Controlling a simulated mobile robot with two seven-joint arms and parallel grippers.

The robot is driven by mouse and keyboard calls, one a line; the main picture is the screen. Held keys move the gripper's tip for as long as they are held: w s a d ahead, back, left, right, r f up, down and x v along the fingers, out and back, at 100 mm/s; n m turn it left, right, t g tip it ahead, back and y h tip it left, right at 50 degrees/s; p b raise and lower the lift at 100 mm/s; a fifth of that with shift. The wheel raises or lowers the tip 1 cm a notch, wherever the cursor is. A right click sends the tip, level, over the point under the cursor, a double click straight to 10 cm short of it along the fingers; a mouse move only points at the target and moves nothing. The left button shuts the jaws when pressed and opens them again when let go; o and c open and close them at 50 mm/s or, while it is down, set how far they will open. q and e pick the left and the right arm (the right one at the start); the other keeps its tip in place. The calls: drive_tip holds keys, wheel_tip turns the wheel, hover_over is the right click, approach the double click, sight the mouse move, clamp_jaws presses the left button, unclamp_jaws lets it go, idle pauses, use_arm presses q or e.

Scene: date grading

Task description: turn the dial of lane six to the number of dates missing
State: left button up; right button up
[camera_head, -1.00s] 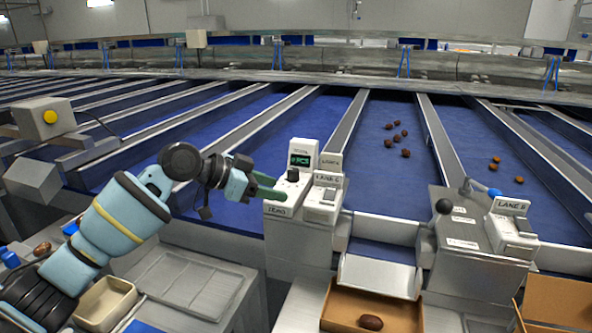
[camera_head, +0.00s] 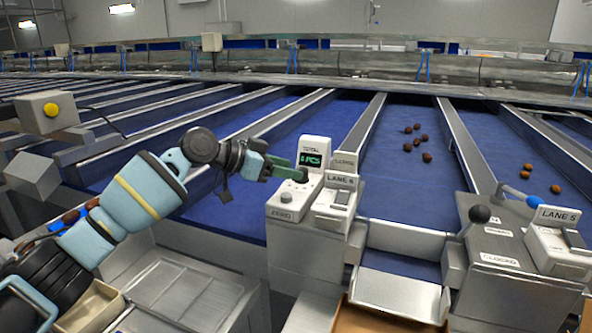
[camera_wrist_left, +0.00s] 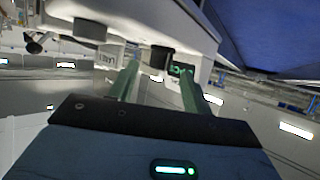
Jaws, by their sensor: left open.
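A white counter unit (camera_head: 281,196) carries a green display (camera_head: 311,159) reading a digit, perhaps 6, and PCS. A small dark dial sits on its sloped face, mostly hidden by my fingers in the head view. My left gripper (camera_head: 288,172) is open and comes in from the left at the dial. In the left wrist view, the dark dial (camera_wrist_left: 159,62) shows between the two green fingers (camera_wrist_left: 159,90); I cannot tell whether they touch it. The lane label (camera_head: 340,180) beside it is hard to read. Several brown dates (camera_head: 427,157) lie on the blue lane behind.
A metal chute (camera_head: 400,293) lies in front, above a cardboard box (camera_head: 375,320). A yellow button box (camera_head: 48,111) is far left. Orange dates (camera_head: 528,168) lie on the neighbouring lane.

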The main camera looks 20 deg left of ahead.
use_arm(q)
drive_tip(key=shift+x, duration=1.5)
drive_tip(key=c, duration=1)
